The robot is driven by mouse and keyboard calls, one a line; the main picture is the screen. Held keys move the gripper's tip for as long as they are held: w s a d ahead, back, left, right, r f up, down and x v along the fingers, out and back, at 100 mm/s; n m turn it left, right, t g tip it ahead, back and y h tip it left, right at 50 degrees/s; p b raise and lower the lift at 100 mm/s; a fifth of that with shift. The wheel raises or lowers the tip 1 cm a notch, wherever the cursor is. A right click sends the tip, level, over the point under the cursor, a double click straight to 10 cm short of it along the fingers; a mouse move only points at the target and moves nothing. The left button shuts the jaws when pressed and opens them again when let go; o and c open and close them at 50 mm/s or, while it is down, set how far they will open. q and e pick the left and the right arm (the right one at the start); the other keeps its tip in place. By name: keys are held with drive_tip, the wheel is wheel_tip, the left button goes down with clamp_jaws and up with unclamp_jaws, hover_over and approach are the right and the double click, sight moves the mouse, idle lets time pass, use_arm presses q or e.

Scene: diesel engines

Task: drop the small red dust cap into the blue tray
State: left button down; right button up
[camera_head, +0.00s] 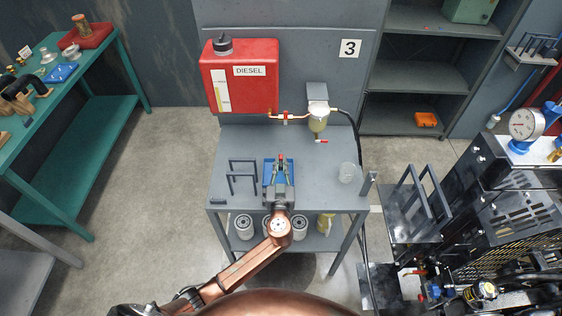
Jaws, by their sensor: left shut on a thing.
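The blue tray (267,165) lies on the grey bench, in the middle of its top. My left gripper (281,161) reaches over the tray from the near side, with its fingers pointing to the tray's far edge. It is shut on a small red thing at its fingertips, which looks like the dust cap (281,155). The fingers hide part of the cap and of the tray floor. I cannot tell the cap's height above the tray. My right gripper is not in view.
On the grey bench (235,150) a dark rack (242,176) stands left of the tray and a clear beaker (346,172) stands right. A small red-and-white piece (321,141) lies behind. A red diesel tank (240,78) and a filter bowl (318,122) are beyond.

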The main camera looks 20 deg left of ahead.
use_arm(q)
drive_tip(key=c, duration=1.9)
unclamp_jaws()
drive_tip(key=v, duration=1.2)
drive_tip(key=shift+r, duration=0.1)
drive_tip(key=shift+s, duration=0.1)
